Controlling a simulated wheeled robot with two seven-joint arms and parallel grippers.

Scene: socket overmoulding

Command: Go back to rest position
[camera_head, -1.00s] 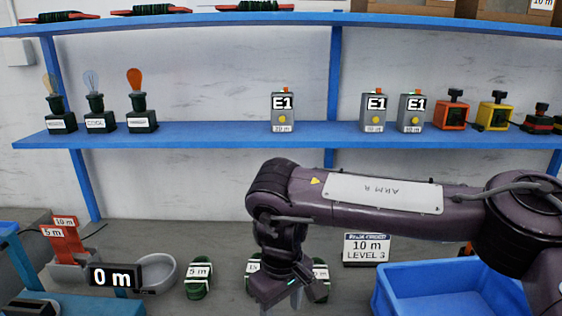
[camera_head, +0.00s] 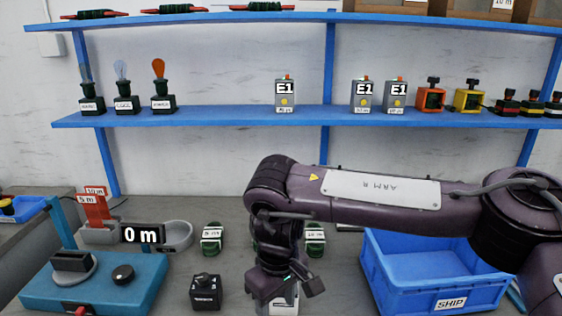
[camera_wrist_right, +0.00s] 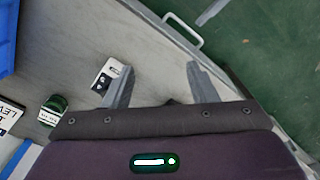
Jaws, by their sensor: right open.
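My right arm comes in from the right in the head view. Its gripper (camera_head: 272,290) hangs low over the grey bench, with the fingertips hard to make out there. In the right wrist view my right gripper (camera_wrist_right: 153,78) is open, its two fingers wide apart with nothing held between them. A small pale block with dark markings (camera_wrist_right: 108,72) lies on the bench near the left finger, which partly covers it. A pale labelled object (camera_head: 284,303) also shows just below the gripper in the head view. My left gripper is in neither view.
A blue SHIP bin (camera_head: 430,285) stands right of the gripper under my forearm. A teal device (camera_head: 95,285), a black block (camera_head: 206,291) and green coils (camera_head: 211,239) are on the bench. The blue shelf (camera_head: 230,117) spans behind.

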